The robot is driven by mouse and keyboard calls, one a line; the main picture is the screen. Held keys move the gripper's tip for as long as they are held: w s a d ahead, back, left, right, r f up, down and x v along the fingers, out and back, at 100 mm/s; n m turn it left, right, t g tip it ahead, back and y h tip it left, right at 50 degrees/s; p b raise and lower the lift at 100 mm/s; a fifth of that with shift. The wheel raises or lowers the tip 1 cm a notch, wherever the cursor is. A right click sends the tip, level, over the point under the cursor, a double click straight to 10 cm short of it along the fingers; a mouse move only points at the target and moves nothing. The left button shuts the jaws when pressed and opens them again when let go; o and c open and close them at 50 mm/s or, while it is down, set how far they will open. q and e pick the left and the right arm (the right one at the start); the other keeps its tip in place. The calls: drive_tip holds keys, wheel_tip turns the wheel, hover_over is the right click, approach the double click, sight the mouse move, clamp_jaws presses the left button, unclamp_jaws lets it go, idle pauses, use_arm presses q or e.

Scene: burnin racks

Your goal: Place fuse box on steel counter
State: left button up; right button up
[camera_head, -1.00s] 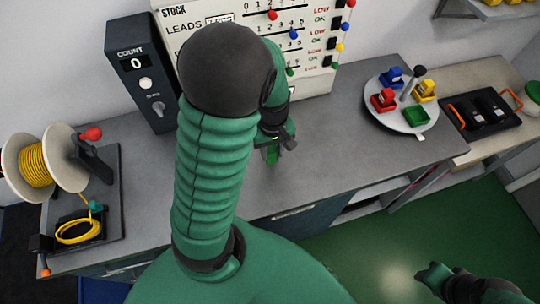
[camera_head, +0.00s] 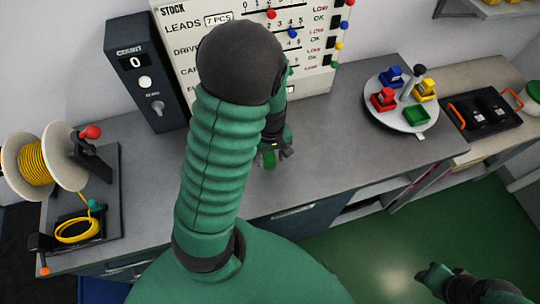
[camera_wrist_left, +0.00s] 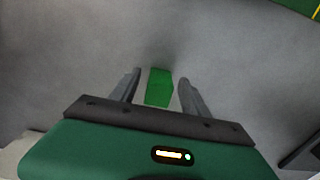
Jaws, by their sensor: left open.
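A small green box, which I take to be the fuse box (camera_wrist_left: 159,87), sits on the grey steel counter (camera_wrist_left: 70,60) in the left wrist view. My left gripper (camera_wrist_left: 161,82) is open, with one finger on each side of the box and gaps visible between. In the head view the green box (camera_head: 268,159) shows just under my left gripper (camera_head: 277,152), near the middle of the counter (camera_head: 330,140). My left arm hides part of the counter. My right gripper (camera_head: 434,276) is low at the right, over the green floor; its jaws are too small to read.
A round tray (camera_head: 377,117) with red, blue, yellow and green pieces stands to the right. A black case (camera_head: 480,112) is beyond it. A count box (camera_head: 145,85) and a stock board (camera_head: 315,75) stand behind. A yellow cable spool (camera_head: 37,163) is at left.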

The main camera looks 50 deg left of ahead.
sight(270, 157)
use_arm(q)
wheel_tip(270, 157, up, 12)
drive_tip(key=p, duration=0.2)
drive_tip(key=d+f+m+t, duration=0.2)
drive_tip(key=d+f+m, duration=0.1)
drive_tip(key=d+m, duration=0.9)
drive_tip(key=shift+d+f+m+t, duration=0.2)
drive_tip(key=shift+d+m+t, duration=0.1)
drive_tip(key=shift+d, duration=0.25)
drive_tip(key=shift+a, duration=0.1)
